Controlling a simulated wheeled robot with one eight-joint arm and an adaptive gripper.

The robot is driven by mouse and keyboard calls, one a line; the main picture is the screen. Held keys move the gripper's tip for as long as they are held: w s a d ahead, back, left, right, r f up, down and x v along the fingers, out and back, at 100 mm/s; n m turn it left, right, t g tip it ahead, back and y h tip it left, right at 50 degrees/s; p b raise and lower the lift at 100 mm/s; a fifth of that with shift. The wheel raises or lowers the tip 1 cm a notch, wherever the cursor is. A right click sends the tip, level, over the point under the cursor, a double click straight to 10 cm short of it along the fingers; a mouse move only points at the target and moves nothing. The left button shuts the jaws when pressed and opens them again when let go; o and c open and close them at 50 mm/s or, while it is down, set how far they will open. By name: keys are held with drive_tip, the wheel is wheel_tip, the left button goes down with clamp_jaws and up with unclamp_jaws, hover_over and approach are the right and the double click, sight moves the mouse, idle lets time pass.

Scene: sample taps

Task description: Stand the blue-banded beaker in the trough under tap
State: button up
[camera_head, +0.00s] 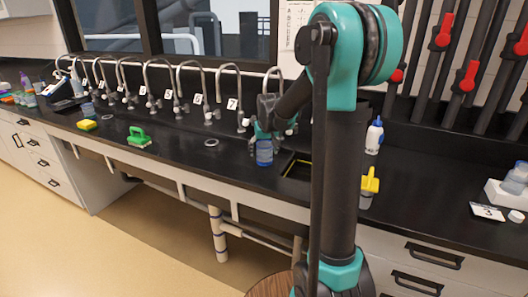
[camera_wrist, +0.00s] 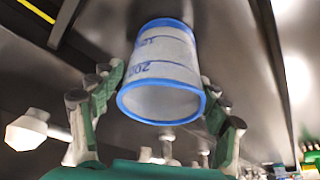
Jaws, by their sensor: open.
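The blue-banded beaker (camera_head: 264,153) is upright at the bench front, left of a yellow-edged dark recess (camera_head: 297,170). In the wrist view the clear beaker (camera_wrist: 165,68) shows a blue rim, a blue base line and printed marks. My gripper (camera_head: 270,128) is over the beaker from above. In the wrist view my open gripper (camera_wrist: 162,85) has one finger on each side of the beaker; I cannot tell whether they touch it. A row of taps, one beside a card reading 7 (camera_head: 232,104), runs along the back. The trough under them is hard to make out.
A white bottle with a blue top (camera_head: 374,136) and a yellow-topped item (camera_head: 370,181) stand right of my arm. A white tray (camera_head: 506,195) is at far right.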

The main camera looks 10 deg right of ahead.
sight(265, 146)
drive_tip(key=shift+s+r, duration=0.15)
drive_tip(key=shift+r, duration=0.25)
drive_tip(key=v, duration=0.2)
drive_tip(key=shift+s+r, duration=0.2)
drive_tip(key=shift+s, duration=0.15)
drive_tip(key=s, duration=1.1)
drive_tip(key=shift+s+d+f, duration=0.1)
drive_tip(key=shift+s+d, duration=0.1)
drive_tip(key=shift+d, duration=0.05)
drive_tip(key=shift+c, duration=0.2)
